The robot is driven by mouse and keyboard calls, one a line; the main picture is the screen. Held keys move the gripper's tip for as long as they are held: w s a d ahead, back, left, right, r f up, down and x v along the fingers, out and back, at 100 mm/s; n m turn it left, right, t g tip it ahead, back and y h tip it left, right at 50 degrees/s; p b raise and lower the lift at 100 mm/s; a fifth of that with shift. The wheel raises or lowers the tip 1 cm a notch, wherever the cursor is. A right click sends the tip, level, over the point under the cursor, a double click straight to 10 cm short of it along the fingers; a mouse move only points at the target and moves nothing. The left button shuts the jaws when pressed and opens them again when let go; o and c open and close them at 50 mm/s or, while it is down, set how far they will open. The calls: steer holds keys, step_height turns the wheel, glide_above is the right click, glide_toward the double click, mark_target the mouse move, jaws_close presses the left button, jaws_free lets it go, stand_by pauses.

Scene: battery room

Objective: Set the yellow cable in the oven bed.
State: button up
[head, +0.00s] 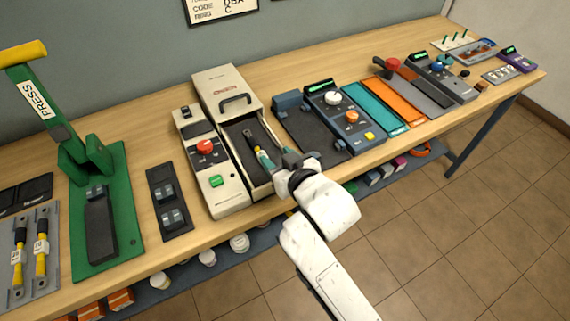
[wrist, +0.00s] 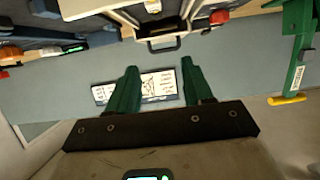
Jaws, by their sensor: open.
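The cream oven (head: 222,82) stands on the bench, with its dark bed (head: 237,129) open in front. A dark cable piece with a grey lug and a yellow part (head: 261,151) lies in the bed, partly hidden by my gripper. My gripper (head: 277,159) is open at the right side of the bed, its teal fingers close to the cable; I cannot tell if they touch. In the wrist view, the fingers (wrist: 157,88) are apart with nothing between them, and the oven (wrist: 150,12) appears upside down above.
A grey tray (head: 10,292) at the far left holds two yellow-and-black cables (head: 41,262). The green press (head: 112,225) and a dark plate (head: 168,200) stand left of the oven. A blue machine (head: 345,122) and teal and orange mats (head: 393,100) lie right.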

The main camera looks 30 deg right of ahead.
steer(key=v, duration=0.3)
steer(key=shift+s, duration=0.1)
steer(key=s+d+f+g, duration=0.2)
steer(key=s+f+g, duration=0.2)
steer(key=s, duration=0.5)
steer(key=s+d+f+g, duration=0.3)
steer(key=s+f, duration=0.3)
steer(key=s, duration=0.3)
steer(key=s+d+f+g, duration=0.2)
steer(key=s+f+g, duration=0.3)
steer(key=s, duration=0.4)
steer(key=shift+s+d+m, duration=0.2)
steer(key=shift+d+m, duration=0.1)
steer(key=shift+d, duration=0.1)
steer(key=shift+o, duration=0.4)
